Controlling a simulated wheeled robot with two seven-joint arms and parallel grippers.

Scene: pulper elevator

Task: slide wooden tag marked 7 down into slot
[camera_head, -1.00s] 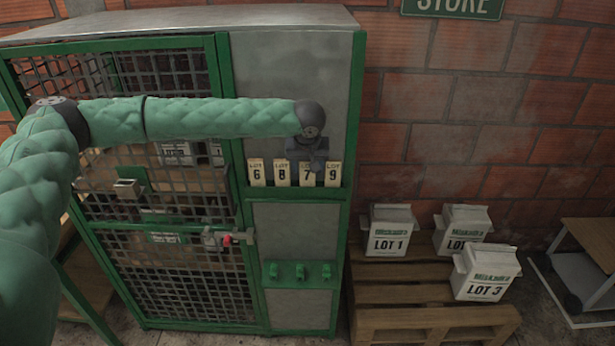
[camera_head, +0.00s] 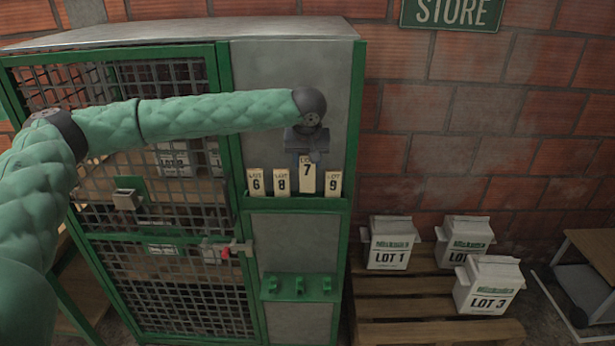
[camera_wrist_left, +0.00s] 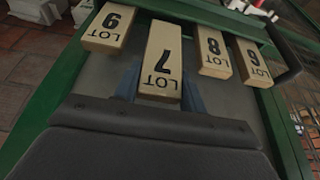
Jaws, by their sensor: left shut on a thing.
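The wooden tag marked LOT 7 (camera_head: 307,181) stands higher than its neighbours in the green rack on the cabinet front; its lower end is still behind or at the rail. My left gripper (camera_head: 306,157) is shut on the top of this tag from above. In the left wrist view the tag (camera_wrist_left: 161,62) lies between the blue-grey fingers (camera_wrist_left: 160,90) and sticks out past the other tags. Tag 8 (camera_head: 281,187) is on its left, tag 9 (camera_head: 333,185) on its right, and tag 6 (camera_head: 256,183) at the far left. My right gripper is not seen.
The mesh cabinet door (camera_head: 170,290) has a latch with a red part (camera_head: 226,252). White lot boxes (camera_head: 391,243) stand on a pallet (camera_head: 400,308) at right.

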